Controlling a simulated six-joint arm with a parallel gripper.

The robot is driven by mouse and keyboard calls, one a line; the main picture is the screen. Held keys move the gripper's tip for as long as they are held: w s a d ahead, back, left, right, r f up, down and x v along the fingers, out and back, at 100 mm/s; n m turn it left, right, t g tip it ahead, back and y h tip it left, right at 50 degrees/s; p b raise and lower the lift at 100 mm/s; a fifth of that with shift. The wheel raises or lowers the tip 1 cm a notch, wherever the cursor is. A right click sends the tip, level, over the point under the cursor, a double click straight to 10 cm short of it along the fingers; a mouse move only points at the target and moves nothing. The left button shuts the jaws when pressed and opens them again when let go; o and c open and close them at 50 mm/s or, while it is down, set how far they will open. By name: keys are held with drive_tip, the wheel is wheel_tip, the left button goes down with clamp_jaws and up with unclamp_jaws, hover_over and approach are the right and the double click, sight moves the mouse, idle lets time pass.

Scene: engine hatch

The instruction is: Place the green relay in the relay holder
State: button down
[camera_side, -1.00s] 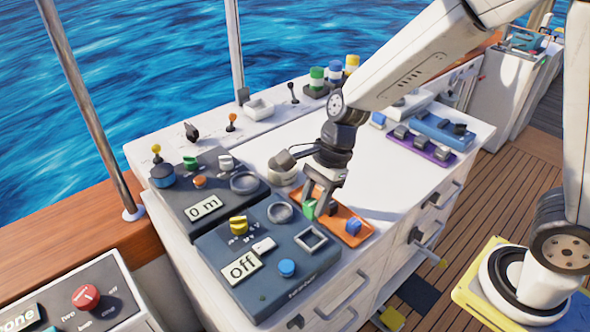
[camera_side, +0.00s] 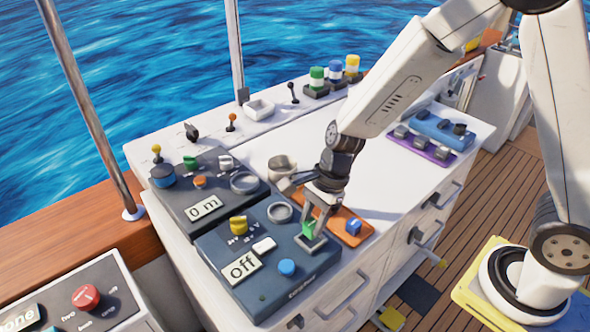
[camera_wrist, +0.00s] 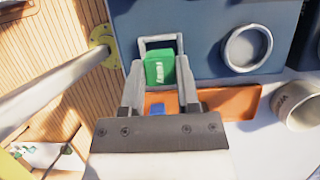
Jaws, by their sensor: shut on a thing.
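My gripper (camera_side: 309,228) is shut on the green relay (camera_wrist: 166,72), a small block with pale lettering on its side. In the side view the green relay (camera_side: 308,231) shows between the fingers, just above the square relay holder (camera_side: 314,247) on the dark blue control box. In the wrist view the holder's frame (camera_wrist: 160,38) shows beyond the relay, which overlaps its near part. I cannot tell whether the relay touches the holder or is inside it.
The orange tray (camera_side: 349,240) holds a blue relay (camera_side: 353,227). The blue box (camera_side: 243,291) also has an "off" display, a yellow knob and a blue button. A round ring (camera_side: 280,212) and a grey cup (camera_side: 282,166) are close to my gripper. The white worktop (camera_side: 390,190) is mostly clear.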

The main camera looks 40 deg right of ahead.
drive_tip(key=shift+f, duration=1.2)
drive_tip(key=shift+c, duration=1.7)
unclamp_jaws()
drive_tip(key=shift+f, duration=0.15)
drive_tip(key=shift+r, duration=0.2)
drive_tip(key=v, duration=1.2)
